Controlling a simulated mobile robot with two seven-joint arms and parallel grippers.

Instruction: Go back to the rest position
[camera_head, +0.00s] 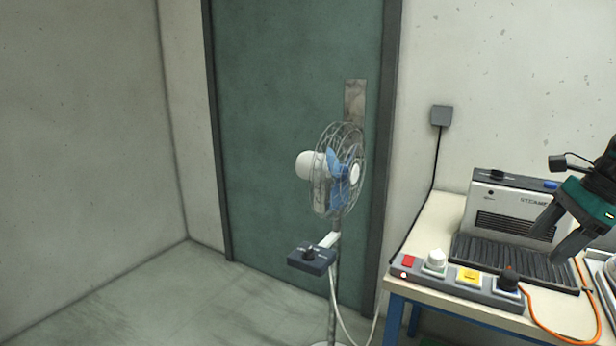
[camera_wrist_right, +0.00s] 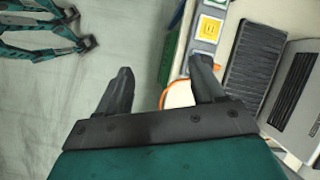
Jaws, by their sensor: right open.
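My right gripper (camera_head: 547,240) comes in from the right edge in the head view. Its two dark fingers point down and left, in front of the steamer (camera_head: 512,215) and above its ribbed black plate. It also shows in the right wrist view (camera_wrist_right: 160,68), with its fingers spread apart and nothing between them. My left gripper is not in the head view.
A table (camera_head: 436,225) at the right bears the steamer and a control strip (camera_head: 455,283) with knobs and buttons. An orange cable (camera_head: 540,322) lies on it. A stand fan (camera_head: 338,172) stands left of the table, before a green door (camera_head: 270,130). Floor at left is clear.

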